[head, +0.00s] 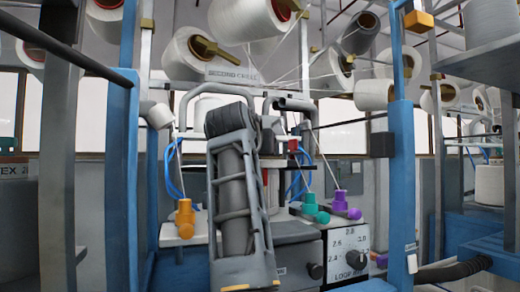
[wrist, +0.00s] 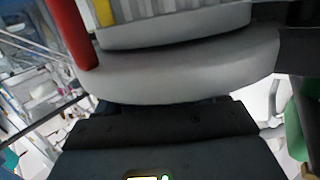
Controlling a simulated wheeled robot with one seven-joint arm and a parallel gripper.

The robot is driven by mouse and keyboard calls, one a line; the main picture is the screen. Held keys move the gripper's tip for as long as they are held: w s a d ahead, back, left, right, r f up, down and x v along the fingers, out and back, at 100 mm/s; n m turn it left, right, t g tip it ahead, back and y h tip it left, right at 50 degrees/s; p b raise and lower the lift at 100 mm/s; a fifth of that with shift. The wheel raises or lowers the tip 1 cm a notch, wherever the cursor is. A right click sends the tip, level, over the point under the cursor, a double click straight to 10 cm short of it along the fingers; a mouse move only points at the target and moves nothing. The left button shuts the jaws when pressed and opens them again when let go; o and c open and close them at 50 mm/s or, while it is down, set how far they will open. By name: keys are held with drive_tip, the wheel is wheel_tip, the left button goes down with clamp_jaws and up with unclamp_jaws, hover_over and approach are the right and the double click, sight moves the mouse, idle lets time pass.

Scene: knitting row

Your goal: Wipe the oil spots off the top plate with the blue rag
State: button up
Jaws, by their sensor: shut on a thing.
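My arm stands in front of the knitting machine in the head view and hides its middle. My gripper (wrist: 165,125) shows as dark blocks low in the wrist view, shut; a thin dark bluish edge just beyond it is probably the blue rag, mostly hidden. Beyond it is a thick, rounded light grey plate (wrist: 190,72), close to the gripper; whether they touch I cannot tell. I cannot tell if it is the top plate. No oil spots are distinguishable in either view.
An orange knob (head: 185,217) stands left of my arm; teal (head: 313,208) and purple (head: 343,205) ones stand right. A red post (wrist: 70,35) and a green part (wrist: 300,120) flank the wrist view. Blue uprights (head: 121,180) (head: 400,180) bound the machine. Yarn cones hang above.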

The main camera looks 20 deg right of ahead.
drive_tip(key=shift+f, duration=0.5)
